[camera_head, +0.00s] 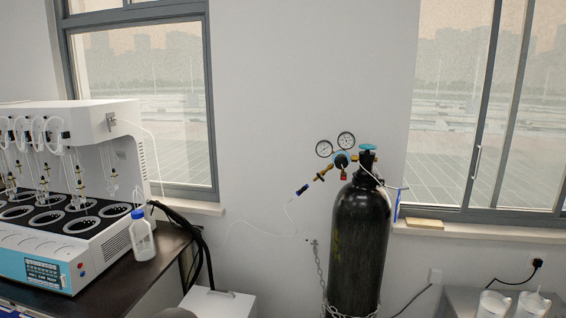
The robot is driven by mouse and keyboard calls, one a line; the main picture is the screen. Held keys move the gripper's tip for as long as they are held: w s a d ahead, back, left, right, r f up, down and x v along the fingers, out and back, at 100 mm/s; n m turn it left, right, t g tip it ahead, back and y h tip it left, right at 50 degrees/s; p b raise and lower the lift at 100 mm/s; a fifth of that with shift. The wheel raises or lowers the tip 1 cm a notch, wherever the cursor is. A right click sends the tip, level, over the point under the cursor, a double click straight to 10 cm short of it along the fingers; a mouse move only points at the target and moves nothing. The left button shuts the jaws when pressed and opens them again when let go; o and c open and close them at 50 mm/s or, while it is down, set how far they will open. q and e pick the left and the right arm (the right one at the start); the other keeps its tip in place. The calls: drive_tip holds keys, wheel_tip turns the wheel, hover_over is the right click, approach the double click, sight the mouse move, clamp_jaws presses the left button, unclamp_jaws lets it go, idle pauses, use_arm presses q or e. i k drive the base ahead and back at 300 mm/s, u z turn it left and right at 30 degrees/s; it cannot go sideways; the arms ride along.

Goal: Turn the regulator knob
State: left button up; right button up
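A regulator (343,160) with two round gauges (335,145) is mounted at the top of a tall black gas cylinder (360,232). A dark round knob-like part sits in the middle of the regulator, below the gauges; its details are too small to tell. A teal handwheel (368,147) tops the cylinder valve. Neither of my grippers can be clearly made out in the view.
A white multi-position distiller (75,180) stands on a dark bench at left, with a white bottle (142,236) near its edge. A white box (217,303) is left of the cylinder. A chain (318,265) hangs beside the cylinder. White containers (494,304) stand at bottom right.

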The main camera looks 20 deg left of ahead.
sight(341, 162)
drive_tip(key=u, duration=0.35)
drive_tip(key=i, duration=1)
